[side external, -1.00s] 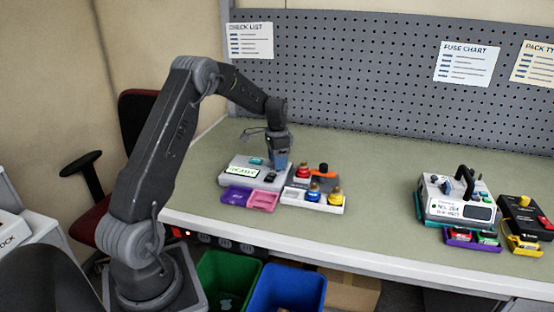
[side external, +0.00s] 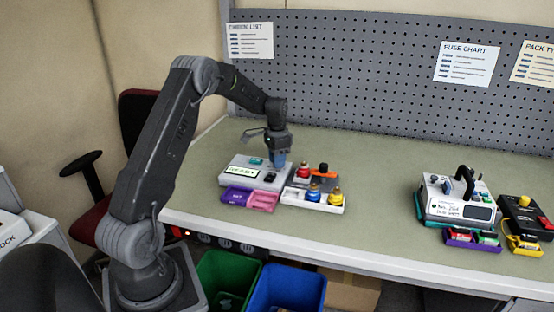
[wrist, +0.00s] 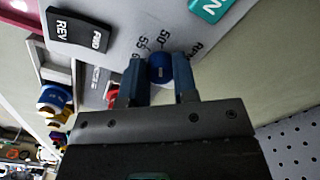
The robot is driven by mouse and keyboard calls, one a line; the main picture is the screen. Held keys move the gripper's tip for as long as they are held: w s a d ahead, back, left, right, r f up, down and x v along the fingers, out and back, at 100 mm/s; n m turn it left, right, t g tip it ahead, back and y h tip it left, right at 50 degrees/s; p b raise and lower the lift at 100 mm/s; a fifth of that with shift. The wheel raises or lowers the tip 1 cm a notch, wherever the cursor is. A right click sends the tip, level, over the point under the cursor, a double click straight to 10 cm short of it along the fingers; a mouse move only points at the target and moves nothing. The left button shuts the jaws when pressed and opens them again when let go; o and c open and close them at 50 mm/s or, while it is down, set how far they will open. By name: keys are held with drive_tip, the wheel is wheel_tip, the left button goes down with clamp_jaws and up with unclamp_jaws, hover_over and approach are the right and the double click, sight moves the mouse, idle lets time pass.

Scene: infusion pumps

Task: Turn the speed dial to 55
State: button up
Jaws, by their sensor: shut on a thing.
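The grey pump unit (side external: 232,178) with a pale green lit display (side external: 241,170) stands on the left part of the bench. Its blue speed dial (wrist: 160,68) shows in the wrist view, between the two blue fingers of my gripper (wrist: 160,80). My gripper is shut on the dial from above, with a finger on each side. Printed marks 50 and 55 (wrist: 140,44) are next to the dial, and a further mark is partly covered by a finger. I cannot read the dial's pointer. In the side view my gripper (side external: 278,163) hides the dial.
Purple and pink trays (side external: 250,199) stand in front. The bench middle (side external: 380,180) is clear.

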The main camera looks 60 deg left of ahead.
drive_tip(key=n, duration=0.3)
drive_tip(key=shift+n, duration=2.3)
drive_tip(key=o, duration=0.9)
drive_tip(key=shift+o, duration=0.2)
wheel_tip(320, 180, up, 14)
